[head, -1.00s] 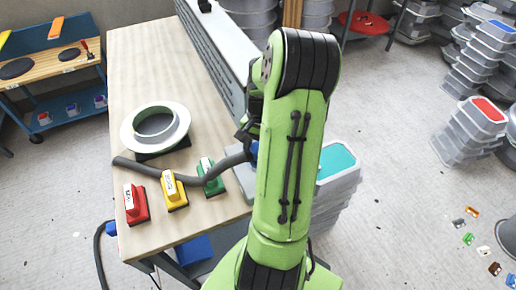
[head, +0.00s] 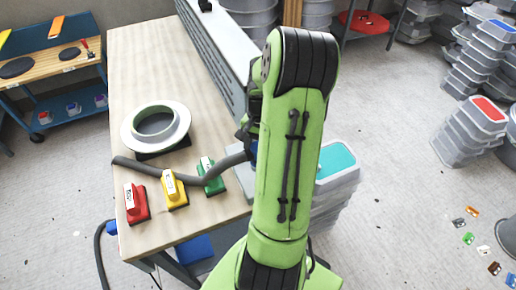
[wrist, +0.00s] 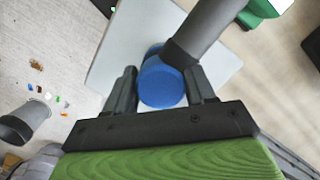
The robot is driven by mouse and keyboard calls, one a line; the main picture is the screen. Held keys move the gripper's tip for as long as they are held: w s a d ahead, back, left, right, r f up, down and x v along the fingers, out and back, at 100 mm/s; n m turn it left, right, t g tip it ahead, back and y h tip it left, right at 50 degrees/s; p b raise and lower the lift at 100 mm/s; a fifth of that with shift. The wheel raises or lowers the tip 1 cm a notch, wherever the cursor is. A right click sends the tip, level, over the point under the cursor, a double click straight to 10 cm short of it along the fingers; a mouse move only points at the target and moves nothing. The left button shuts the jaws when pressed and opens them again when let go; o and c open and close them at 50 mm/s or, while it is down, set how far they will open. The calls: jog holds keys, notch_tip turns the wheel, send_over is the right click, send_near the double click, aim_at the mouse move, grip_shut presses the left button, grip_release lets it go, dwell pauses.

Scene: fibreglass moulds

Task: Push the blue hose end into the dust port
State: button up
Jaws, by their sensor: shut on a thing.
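The blue hose end (wrist: 160,82) is between the two fingers of my gripper (wrist: 164,88) in the wrist view, and the gripper is shut on it. The grey hose (wrist: 212,28) runs from it toward the top right. In the head view the hose (head: 210,179) lies across the table behind coloured blocks, and my arm hides most of the gripper and hose end. A light grey plate or box (wrist: 125,45) is beneath the hose end in the wrist view. I cannot make out the dust port clearly, nor whether the hose end touches anything.
Red (head: 137,204), yellow (head: 174,191) and green (head: 211,178) labelled blocks stand along the near part of the table (head: 140,75). A pale ring-shaped piece (head: 128,133) sits behind them. Stacked grey tubs (head: 335,190) stand right of my arm. A dark hose (head: 98,250) hangs at the table's left corner.

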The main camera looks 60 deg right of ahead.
jog(key=shift+f+b, duration=0.4)
jog(key=shift+f, duration=0.15)
dwell(0.4)
jog(key=o, duration=1.1)
jog(key=shift+c, duration=0.2)
notch_tip(320, 180, up, 16)
jog(key=d+p, duration=0.2)
jog(key=shift+w+d+f+p, duration=0.2)
jog(key=shift+w+f+p, duration=0.1)
jog(key=shift+p, duration=0.1)
